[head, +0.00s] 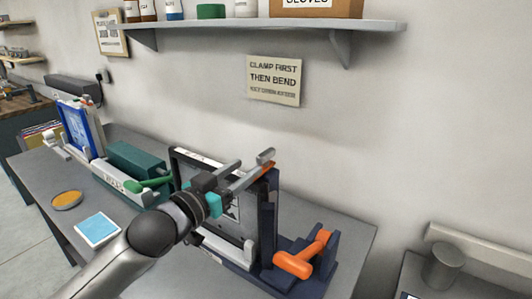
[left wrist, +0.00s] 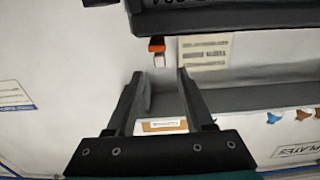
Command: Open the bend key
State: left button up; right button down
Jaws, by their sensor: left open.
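An orange handle (head: 300,257) sits on a dark blue bracket at the front right of the bench unit; I cannot tell for sure whether it is the bend key. A smaller orange part (head: 268,168) shows at the top of the unit's upright dark frame, close behind my left fingertips. My left gripper (head: 252,162) is open and empty, above and in front of that frame. In the left wrist view, the open fingers (left wrist: 160,75) point toward a small orange-and-white piece (left wrist: 157,47) below a dark bar, apart from it. My right gripper is not in view.
The grey bench (head: 345,232) also holds a green machine (head: 135,160), a blue panel, a light-blue pad (head: 97,229) and an orange disc (head: 67,200). A wall shelf (head: 270,24) hangs above. A metal cup (head: 442,266) stands at the right.

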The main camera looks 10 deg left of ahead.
aim_at(258, 160)
pick_arm(q)
jog(key=x, duration=0.9)
jog(key=shift+c, duration=0.3)
grip_shut()
dwell(1.1)
